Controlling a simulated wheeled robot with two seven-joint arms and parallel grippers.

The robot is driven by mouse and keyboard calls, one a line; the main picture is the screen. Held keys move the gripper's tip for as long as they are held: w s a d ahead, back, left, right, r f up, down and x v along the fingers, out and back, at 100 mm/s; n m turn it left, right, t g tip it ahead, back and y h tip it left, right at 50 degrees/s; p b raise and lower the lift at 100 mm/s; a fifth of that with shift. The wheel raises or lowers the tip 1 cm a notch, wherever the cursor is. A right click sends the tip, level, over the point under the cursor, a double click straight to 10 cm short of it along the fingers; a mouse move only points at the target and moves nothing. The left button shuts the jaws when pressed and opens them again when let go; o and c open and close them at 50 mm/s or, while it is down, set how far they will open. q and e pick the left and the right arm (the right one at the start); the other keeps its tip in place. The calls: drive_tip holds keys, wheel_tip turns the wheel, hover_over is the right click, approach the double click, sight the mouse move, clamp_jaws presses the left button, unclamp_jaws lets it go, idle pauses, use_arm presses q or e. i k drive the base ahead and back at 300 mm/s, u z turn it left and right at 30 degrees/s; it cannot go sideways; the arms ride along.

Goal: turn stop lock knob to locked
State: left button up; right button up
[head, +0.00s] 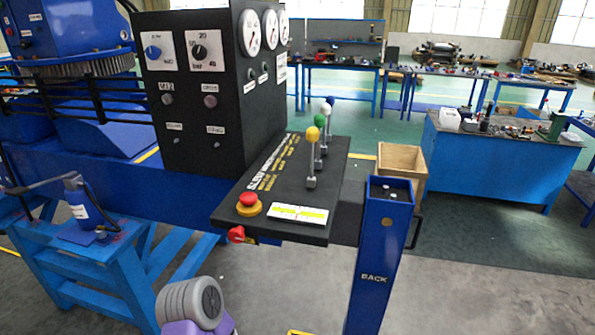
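A red knob (236,234) sits on the front edge of the black control console, low at its left corner. A small yellow mark shows beside it. I cannot read its lock position at this size. Above it, on the console top, is a red mushroom button (248,200) on a yellow base. The black console (285,222) also carries a white and yellow label (299,213) and a row of levers with yellow (313,134), green (320,121) and blue tops. Neither of my grippers shows. A grey and purple rounded part, likely my own arm, shows at the bottom.
A black gauge panel (205,130) with dials and knobs rises behind the console. A blue post (375,260) marked BACK stands to the right of the console, with a wooden box (402,160) behind it. A blue stand (95,270) is at left. The floor in front is clear.

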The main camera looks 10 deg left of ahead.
sight(236, 236)
drive_tip(key=z, duration=1.6)
drive_tip(key=k, duration=1.2)
drive_tip(key=u, duration=1.55)
drive_tip(key=i, duration=0.5)
drive_tip(key=u, duration=0.05)
